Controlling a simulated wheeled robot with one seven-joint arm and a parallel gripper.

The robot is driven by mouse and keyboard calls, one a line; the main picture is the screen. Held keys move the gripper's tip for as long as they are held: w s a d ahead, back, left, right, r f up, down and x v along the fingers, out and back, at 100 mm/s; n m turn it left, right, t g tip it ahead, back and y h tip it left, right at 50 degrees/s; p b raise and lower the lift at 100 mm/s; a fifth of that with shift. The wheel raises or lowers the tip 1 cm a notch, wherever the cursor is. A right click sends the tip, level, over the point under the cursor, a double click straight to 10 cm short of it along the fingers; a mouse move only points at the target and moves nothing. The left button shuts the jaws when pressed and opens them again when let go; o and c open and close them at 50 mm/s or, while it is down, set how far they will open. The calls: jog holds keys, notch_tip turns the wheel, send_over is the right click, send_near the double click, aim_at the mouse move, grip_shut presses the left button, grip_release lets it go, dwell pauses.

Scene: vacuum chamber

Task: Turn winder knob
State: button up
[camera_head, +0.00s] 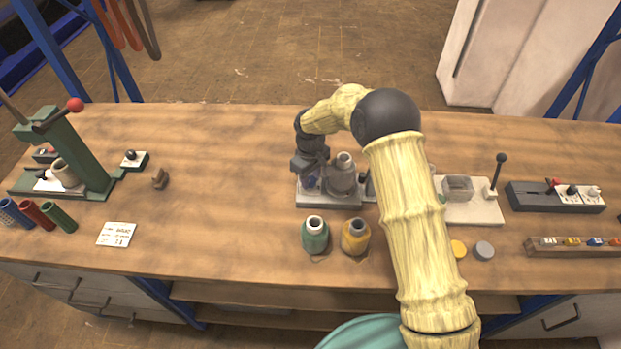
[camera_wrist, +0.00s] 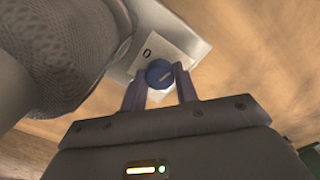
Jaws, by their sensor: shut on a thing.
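The winder knob (camera_wrist: 160,73) is a small round dark blue knob with a light pointer line, seen in the wrist view. It sits on a pale plate (camera_wrist: 176,44) marked "0". My gripper (camera_wrist: 159,82) is shut on the knob, with one finger on each side. In the head view my gripper (camera_head: 311,178) points down at the left part of the winder's grey base (camera_head: 328,200), and the knob is mostly hidden there. A grey winder body (camera_head: 342,178) stands just right of my gripper; its mesh-patterned side fills the left of the wrist view.
A white board with a black-knobbed lever (camera_head: 499,170) is to the right. A green press (camera_head: 75,150) stands far left. The bench between the press and winder is mostly clear.

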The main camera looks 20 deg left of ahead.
aim_at(310, 179)
jog(key=shift+a+r, duration=0.1)
jog(key=shift+r, duration=0.05)
jog(key=o, duration=1)
notch_tip(310, 179, up, 17)
jog(key=shift+r+b, duration=0.15)
jog(key=shift+b, duration=1.1)
